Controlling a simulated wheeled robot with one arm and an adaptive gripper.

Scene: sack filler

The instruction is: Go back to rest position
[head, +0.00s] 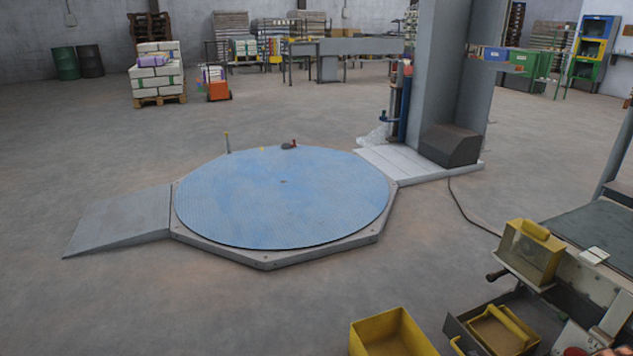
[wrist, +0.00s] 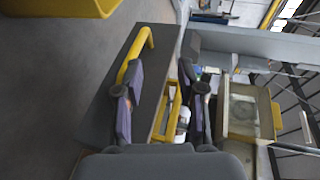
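My gripper (wrist: 163,80) shows in the wrist view with its two dark fingers spread apart and nothing clamped between them. A yellow bent handle (wrist: 137,55) rises just behind the left finger; I cannot tell whether they touch. Between and beyond the fingers are a yellow frame (wrist: 172,108) and a whitish item, partly hidden. A box with a clear front and yellow parts (wrist: 246,112) lies to the right of the right finger. I cannot make out my gripper in the head view.
In the head view, a blue round turntable (head: 285,205) with a grey ramp (head: 122,220) fills the middle floor. A yellow bin (head: 390,335) and a grey tray with a yellow handle (head: 503,328) are at lower right. Open floor lies left and in front.

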